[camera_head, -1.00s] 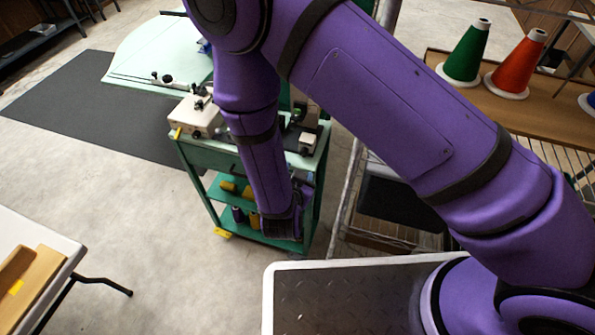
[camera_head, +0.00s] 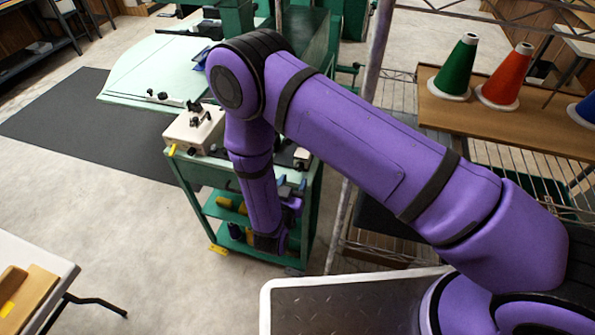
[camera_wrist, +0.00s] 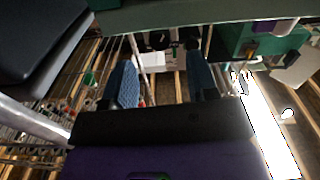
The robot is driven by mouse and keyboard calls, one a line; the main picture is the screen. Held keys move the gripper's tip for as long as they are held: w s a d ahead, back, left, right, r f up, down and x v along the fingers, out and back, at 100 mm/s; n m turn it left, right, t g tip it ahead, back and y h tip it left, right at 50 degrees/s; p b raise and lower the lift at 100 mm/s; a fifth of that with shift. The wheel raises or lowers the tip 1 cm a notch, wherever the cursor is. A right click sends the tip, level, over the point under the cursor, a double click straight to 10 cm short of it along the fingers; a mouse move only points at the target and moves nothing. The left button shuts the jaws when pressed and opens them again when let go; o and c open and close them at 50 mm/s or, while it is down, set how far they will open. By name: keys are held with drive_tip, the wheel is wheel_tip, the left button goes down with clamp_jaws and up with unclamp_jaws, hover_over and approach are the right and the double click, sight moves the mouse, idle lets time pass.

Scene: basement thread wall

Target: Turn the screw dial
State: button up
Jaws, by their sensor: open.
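My gripper (camera_wrist: 162,80) is open in the wrist view, with its two blue fingers apart and nothing between them. In the head view my gripper (camera_head: 292,185) shows small beside the right side of the green cart (camera_head: 313,195), below its top. A cream box with black knobs and fittings (camera_head: 194,127) sits on the cart's top left. I cannot tell whether one of these is the screw dial. My arm hides the middle of the cart top. In the wrist view, a green underside (camera_wrist: 190,12) spans the top, with small dark parts beyond the fingers.
A wire rack (camera_head: 390,240) stands right of the cart. A wooden shelf (camera_head: 455,110) holds a green cone (camera_head: 457,65) and a red cone (camera_head: 506,75). A pale table (camera_head: 40,255) is at the lower left.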

sight(298, 170)
drive_tip(key=shift+x, duration=2.45)
drive_tip(key=c, duration=0.9)
drive_tip(key=shift+m, duration=1.5)
drive_tip(key=o, duration=0.9)
drive_tip(key=shift+s+a, duration=0.1)
drive_tip(key=shift+s, duration=0.05)
drive_tip(key=v, duration=1)
drive_tip(key=shift+s, duration=0.3)
